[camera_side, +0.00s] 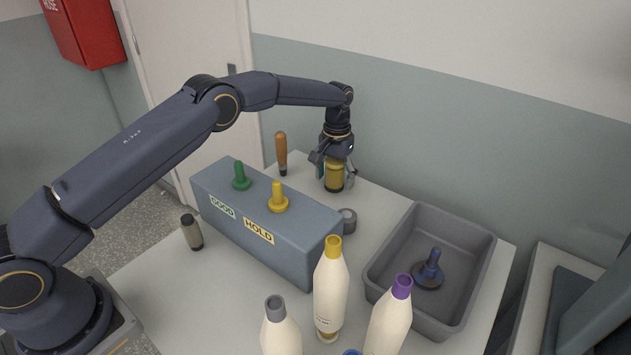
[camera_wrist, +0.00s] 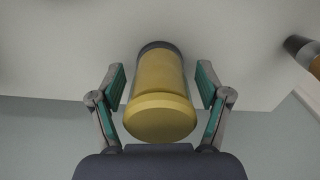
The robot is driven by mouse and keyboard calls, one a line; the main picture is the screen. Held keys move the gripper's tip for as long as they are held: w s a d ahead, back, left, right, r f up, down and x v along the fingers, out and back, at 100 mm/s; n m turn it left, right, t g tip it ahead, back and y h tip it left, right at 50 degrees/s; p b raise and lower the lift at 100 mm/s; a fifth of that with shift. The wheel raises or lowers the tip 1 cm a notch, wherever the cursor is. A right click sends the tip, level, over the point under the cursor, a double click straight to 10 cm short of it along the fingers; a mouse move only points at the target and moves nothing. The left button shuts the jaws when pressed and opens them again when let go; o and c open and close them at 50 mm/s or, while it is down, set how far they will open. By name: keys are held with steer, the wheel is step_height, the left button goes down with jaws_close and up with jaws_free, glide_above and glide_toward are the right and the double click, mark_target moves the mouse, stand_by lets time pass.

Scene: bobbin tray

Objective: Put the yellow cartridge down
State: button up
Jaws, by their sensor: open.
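The yellow cartridge (camera_side: 334,177) stands upright on the table behind the grey-blue block, with a dark band at its foot. My gripper (camera_side: 335,180) is over it from above, with its fingers on either side of it. In the wrist view the yellow cartridge (camera_wrist: 160,95) lies between the two green-padded fingers of my gripper (camera_wrist: 161,92). A gap shows between each pad and the cartridge, so my gripper is open around it and not touching its sides.
The block (camera_side: 270,225) carries a green peg (camera_side: 241,176) and a yellow peg (camera_side: 278,198). An orange-handled tool (camera_side: 281,152) stands near my gripper. A grey tray (camera_side: 383,282) holds a blue knobbed piece (camera_side: 429,272). Several bottles (camera_side: 331,290) stand in front.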

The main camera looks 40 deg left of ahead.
step_height(320, 180, up, 12)
steer(key=shift+r, duration=0.15)
steer(key=s+a+r+t, duration=0.3)
steer(key=s+a+r, duration=0.1)
steer(key=s+r, duration=1.2)
steer(key=s+a+f+t, duration=0.1)
steer(key=s+f, duration=0.1)
steer(key=s, duration=0.9)
steer(key=s+a+f+m+t, duration=0.1)
steer(key=s+a+f, duration=0.1)
steer(key=s, duration=1)
steer(key=shift+f+t, duration=0.3)
steer(key=shift+f, duration=0.25)
